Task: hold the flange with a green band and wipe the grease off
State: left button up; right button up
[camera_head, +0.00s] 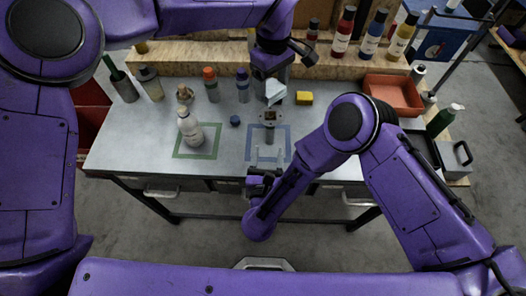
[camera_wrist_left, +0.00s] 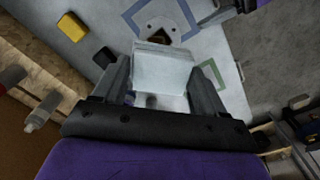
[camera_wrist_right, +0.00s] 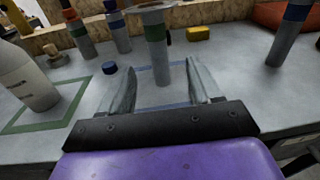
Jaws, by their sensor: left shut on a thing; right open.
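The flange (camera_head: 269,117) stands upright in the blue taped square on the grey bench, a round plate on a grey post. In the right wrist view its post (camera_wrist_right: 155,48) carries a green band below the plate. A dark brown patch shows on the plate's top. My left gripper (camera_head: 275,84) is shut on a pale blue cloth (camera_wrist_left: 163,70), held above and just behind the flange. My right gripper (camera_wrist_right: 160,72) is open and low in front of the flange. The post shows between its fingers; I cannot tell whether it is within their reach.
A white bottle (camera_head: 190,130) stands in the green taped square at left. A small blue cap (camera_head: 235,120) lies left of the flange, and a yellow block (camera_head: 304,98) behind right. Several bottles line the back. A red tray (camera_head: 388,90) sits at the right.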

aim_at(271, 120)
jog(key=shift+w+a+r+m+h, duration=0.2)
jog(key=shift+a+m+h, duration=0.15)
jog(key=shift+m+h, duration=0.15)
jog(key=shift+w+a+r+m+h, duration=0.1)
jog(key=shift+a+r+m+h, duration=0.05)
jog(key=shift+a+m+h, duration=0.3)
jog(key=w, duration=0.4)
jog(key=w+d, duration=0.1)
jog(key=w, duration=0.2)
jog(key=w+d, duration=0.1)
jog(key=w, duration=0.3)
jog(key=shift+w+d, duration=0.2)
jog(key=shift+w, duration=0.15)
jog(key=shift+c, duration=0.3)
grip_shut()
